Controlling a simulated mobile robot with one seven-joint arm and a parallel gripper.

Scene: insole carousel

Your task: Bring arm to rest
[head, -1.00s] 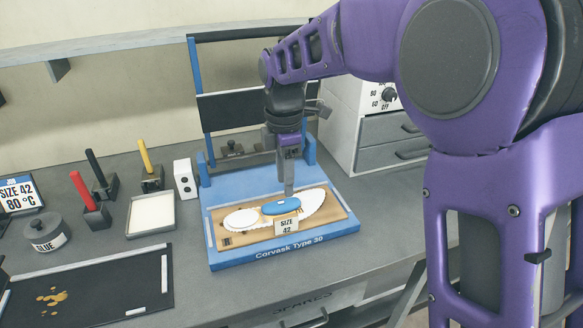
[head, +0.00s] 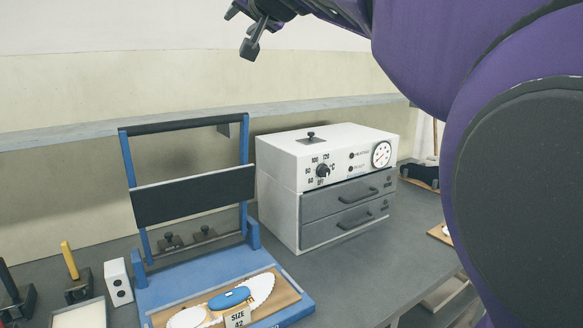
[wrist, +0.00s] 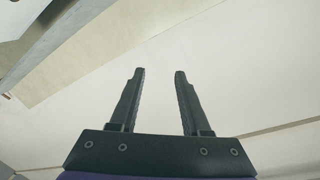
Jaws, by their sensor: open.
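My gripper is open and empty in the wrist view (wrist: 158,85), its two dark fingers apart with only pale wall or ceiling behind them. In the head view part of my raised arm's end shows at the top, well above the bench and clear of everything. The white insole (head: 262,290) with a blue pad (head: 229,298) lies on the board in the blue press (head: 155,292) at the lower left. A "SIZE 42" tag (head: 238,318) stands in front of it. The press's upper frame is raised.
A white heater box (head: 300,160) with a dial, a gauge and two shut drawers stands right of the press. A wall shelf (head: 60,137) runs behind. A yellow-handled tool (head: 69,260) and a small white block (head: 118,281) stand at left.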

